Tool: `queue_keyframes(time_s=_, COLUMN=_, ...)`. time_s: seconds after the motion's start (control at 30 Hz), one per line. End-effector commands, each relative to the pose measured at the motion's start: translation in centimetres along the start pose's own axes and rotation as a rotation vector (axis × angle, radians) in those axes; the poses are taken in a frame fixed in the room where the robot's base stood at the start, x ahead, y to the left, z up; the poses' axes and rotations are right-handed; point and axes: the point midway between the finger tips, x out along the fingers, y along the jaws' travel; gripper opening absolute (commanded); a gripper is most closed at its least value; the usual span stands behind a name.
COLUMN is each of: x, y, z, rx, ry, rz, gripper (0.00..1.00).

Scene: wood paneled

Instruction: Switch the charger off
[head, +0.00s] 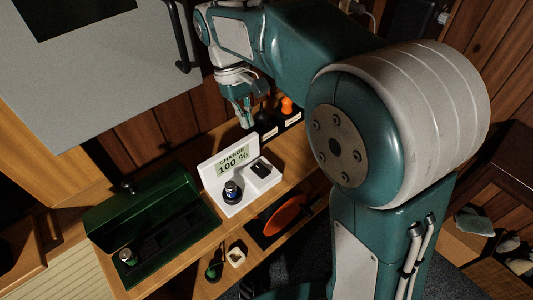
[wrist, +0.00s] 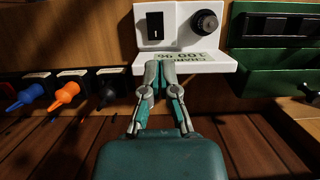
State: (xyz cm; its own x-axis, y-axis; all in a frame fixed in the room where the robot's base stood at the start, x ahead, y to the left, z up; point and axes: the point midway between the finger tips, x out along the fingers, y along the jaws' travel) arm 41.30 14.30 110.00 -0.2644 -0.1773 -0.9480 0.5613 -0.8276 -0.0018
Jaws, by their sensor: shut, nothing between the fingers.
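The white charger (head: 258,186) stands on the wooden shelf, and its upright panel (head: 233,160) reads "CHARGE 100 %". A black rocker switch (head: 261,168) sits on its right side; I cannot tell which way it is tipped. A dark round piece with a blue band (head: 232,190) stands at its left. My gripper (head: 246,122) is shut and empty, behind and above the charger. In the wrist view my gripper (wrist: 161,68) is in front of the panel, with the switch (wrist: 155,28) and round piece (wrist: 205,22) beyond it. Contact with the panel cannot be told.
A green open box (head: 205,216) lies left of the charger, with a small cylinder (head: 127,256) inside. Tools with orange (wrist: 67,92), blue (wrist: 27,96) and black (wrist: 108,88) parts sit in holders beside the charger. A lower shelf holds an orange disc (head: 284,215).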

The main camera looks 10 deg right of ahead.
Motion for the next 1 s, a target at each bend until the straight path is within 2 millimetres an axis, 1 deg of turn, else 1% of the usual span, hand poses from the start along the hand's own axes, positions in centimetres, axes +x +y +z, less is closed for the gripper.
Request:
queue_keyframes(time_s=0.27, x=0.1, y=0.3, z=0.1, rx=0.001, ry=0.001, rz=-0.002, gripper=0.0)
queue_keyframes(time_s=0.37, x=0.6, y=0.5, z=0.2, rx=0.001, ry=0.002, rz=-0.004, gripper=0.0)
queue_keyframes(time_s=0.47, x=1.9, y=0.5, z=0.3, rx=0.001, ry=0.0, rz=-0.005, gripper=0.0)
queue_keyframes(time_s=0.9, x=10.2, y=0.2, z=0.1, rx=0.001, ry=-0.002, rz=-0.004, gripper=0.0)
queue_keyframes(time_s=1.0, x=11.8, y=0.2, z=0.1, rx=0.001, ry=-0.002, rz=-0.004, gripper=0.0)
